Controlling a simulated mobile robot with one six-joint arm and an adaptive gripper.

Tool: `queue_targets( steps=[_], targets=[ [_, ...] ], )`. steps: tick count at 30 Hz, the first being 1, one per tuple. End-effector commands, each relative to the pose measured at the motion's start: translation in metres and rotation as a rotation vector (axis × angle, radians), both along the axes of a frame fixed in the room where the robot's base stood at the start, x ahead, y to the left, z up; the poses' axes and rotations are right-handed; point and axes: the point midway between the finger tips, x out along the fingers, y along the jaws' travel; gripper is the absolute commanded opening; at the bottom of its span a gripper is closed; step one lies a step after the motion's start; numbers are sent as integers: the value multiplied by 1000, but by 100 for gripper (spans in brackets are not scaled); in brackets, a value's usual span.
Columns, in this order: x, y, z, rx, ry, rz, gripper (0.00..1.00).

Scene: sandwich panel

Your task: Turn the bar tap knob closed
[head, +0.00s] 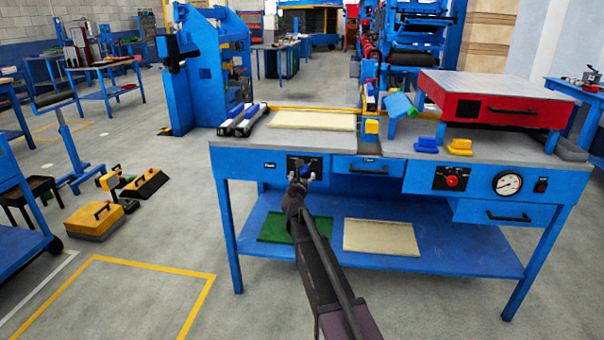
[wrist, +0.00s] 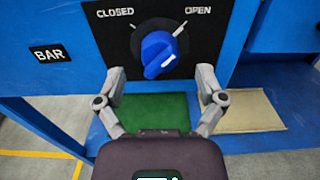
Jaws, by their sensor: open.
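The bar tap knob (wrist: 158,54) is blue and sits on a black plate (wrist: 112,38) marked CLOSED at left and OPEN at right. Its raised grip looks slanted, with the near end low and left of centre. I cannot tell surely which mark it points at. A BAR label (wrist: 50,53) is left of the plate. My gripper (wrist: 161,80) is open, its fingers apart to the left and right, just below and in front of the knob, with nothing between them. In the head view my gripper (head: 301,178) is at the plate and partly hides the knob.
The blue bench (head: 226,160) has a drawer (head: 352,167) and a red knob (head: 452,180) to the right. Its lower shelf (head: 440,248) holds a green mat (head: 274,229) and a cream panel (head: 380,238).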

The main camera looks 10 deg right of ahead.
Motion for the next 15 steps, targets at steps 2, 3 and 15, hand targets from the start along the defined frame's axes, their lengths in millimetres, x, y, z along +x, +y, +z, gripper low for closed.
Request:
queue_targets(
  steps=[2,3,15],
  targets=[
    [11,-2,0,0,0,0,89],
    [14,-3,0,0,0,0,89],
    [22,-6,0,0,0,1,89]
  ],
)
